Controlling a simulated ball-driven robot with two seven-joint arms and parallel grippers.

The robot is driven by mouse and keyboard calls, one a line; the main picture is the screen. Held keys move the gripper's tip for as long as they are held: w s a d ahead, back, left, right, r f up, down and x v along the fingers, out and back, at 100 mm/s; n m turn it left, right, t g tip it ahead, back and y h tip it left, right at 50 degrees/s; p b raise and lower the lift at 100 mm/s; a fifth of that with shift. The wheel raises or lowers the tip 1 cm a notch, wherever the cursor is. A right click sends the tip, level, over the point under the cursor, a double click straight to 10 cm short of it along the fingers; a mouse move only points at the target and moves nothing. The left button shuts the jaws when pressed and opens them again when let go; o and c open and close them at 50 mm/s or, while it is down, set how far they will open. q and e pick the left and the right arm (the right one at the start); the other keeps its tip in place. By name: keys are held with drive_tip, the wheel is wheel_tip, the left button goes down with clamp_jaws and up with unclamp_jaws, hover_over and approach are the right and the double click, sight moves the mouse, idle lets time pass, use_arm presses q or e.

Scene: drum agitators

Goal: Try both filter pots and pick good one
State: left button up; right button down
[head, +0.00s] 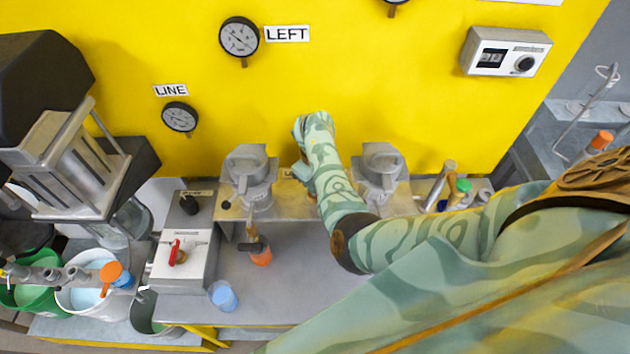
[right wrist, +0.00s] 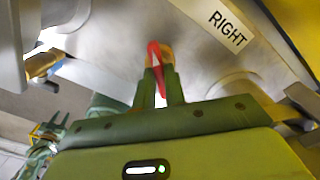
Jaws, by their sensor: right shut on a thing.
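Two grey metal filter pots stand on a metal shelf at the yellow wall: the left pot (head: 249,168) and the right pot (head: 381,166). My right arm reaches between them, and its forearm hides most of the right gripper (head: 299,172). In the right wrist view my right gripper (right wrist: 162,82) is shut on a red lever (right wrist: 155,55), below grey metal, left of a RIGHT label (right wrist: 228,28). A gauge (head: 239,38) beside a LEFT label and a LINE gauge (head: 180,117) hang on the wall. Green parts at the wrist view's lower left may be my left gripper (right wrist: 62,122); its jaws are unclear.
A grey box with a red handle (head: 176,252) stands left of the shelf. A white bucket (head: 72,299) stands at left. A display unit (head: 506,51) is on the wall.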

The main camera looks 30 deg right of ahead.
idle(0.4)
drive_tip(key=c, duration=1.5)
unclamp_jaws()
drive_tip(key=shift+o, duration=0.2)
wheel_tip(320, 180, up, 16)
drive_tip(key=p, duration=0.4)
drive_tip(key=shift+r+p, duration=0.15)
drive_tip(key=shift+p, duration=0.25)
